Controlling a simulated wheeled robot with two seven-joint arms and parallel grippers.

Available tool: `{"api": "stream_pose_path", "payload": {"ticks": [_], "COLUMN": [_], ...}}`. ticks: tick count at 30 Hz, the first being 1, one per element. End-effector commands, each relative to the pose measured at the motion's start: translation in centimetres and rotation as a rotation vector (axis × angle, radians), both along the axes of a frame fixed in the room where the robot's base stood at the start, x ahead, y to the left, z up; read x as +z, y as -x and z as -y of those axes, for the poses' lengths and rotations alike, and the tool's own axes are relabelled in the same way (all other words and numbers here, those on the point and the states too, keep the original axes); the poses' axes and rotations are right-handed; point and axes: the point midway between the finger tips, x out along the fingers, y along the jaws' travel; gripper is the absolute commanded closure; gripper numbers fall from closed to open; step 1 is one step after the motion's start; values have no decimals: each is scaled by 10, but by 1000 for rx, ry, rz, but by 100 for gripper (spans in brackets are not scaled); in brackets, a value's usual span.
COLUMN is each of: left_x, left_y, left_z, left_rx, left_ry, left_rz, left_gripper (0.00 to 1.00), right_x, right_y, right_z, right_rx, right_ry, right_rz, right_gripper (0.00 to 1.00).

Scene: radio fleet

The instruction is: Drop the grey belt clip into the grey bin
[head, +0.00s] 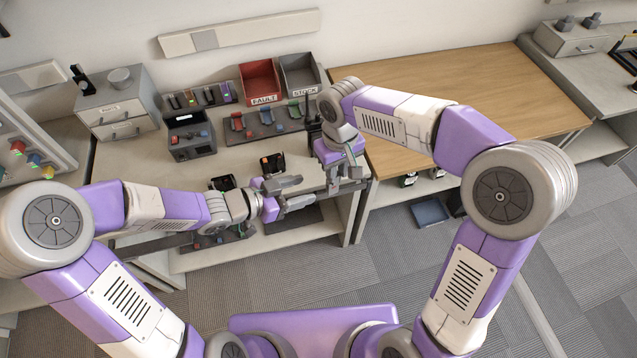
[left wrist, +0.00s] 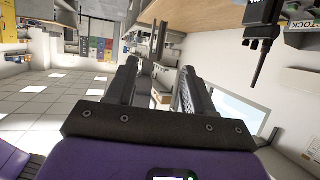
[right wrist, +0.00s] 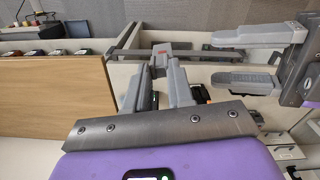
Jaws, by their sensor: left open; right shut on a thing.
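The grey bin (head: 299,75), labelled STOCK, stands at the back of the desk, right of the red bin. My right gripper (head: 341,187) points down at the desk's right front edge. It is shut on a small grey piece, which looks like the grey belt clip (right wrist: 172,63) at its fingertips in the right wrist view; its outline is partly hidden. My left gripper (head: 292,194) is open and empty, pointing right towards the right gripper. Its open fingers also show in the right wrist view (right wrist: 245,58). In the left wrist view nothing lies between its fingers (left wrist: 157,90).
The red bin (head: 260,82), labelled FAULT, is beside the grey bin. A dark mat (head: 262,128) with several coloured clips lies in front of both bins. A black radio with an antenna (left wrist: 262,35) stands near the grey bin. The wooden table (head: 470,95) at right is clear.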

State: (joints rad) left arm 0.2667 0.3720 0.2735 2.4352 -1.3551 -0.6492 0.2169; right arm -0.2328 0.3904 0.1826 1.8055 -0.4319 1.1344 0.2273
Motion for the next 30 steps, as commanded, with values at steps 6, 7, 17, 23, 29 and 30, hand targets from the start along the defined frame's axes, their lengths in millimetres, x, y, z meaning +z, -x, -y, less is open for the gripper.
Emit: {"api": "stream_pose_path", "payload": {"ticks": [6,7,17,23,29,30], "left_x": [-18,-20,-36,-38,-38,-38], "left_y": [-15,-18,-36,-39,-39,-39], "left_z": [38,42,77,82,81,81], "left_rx": [-7,-5,-1,2,2,2], "left_ry": [0,1,-1,-1,-1,-1], "left_rz": [-4,-4,-2,-2,-2,-2], "left_gripper": [48,48,48,48,49,55], "right_x": [0,0,0,0,0,0], "right_y": [0,0,0,0,0,0], "right_z": [0,0,0,0,0,0], "right_rx": [0,0,0,0,0,0], "right_ry": [0,0,0,0,0,0], "right_rz": [0,0,0,0,0,0], "right_gripper": [100,100,100,100,100,100]}}
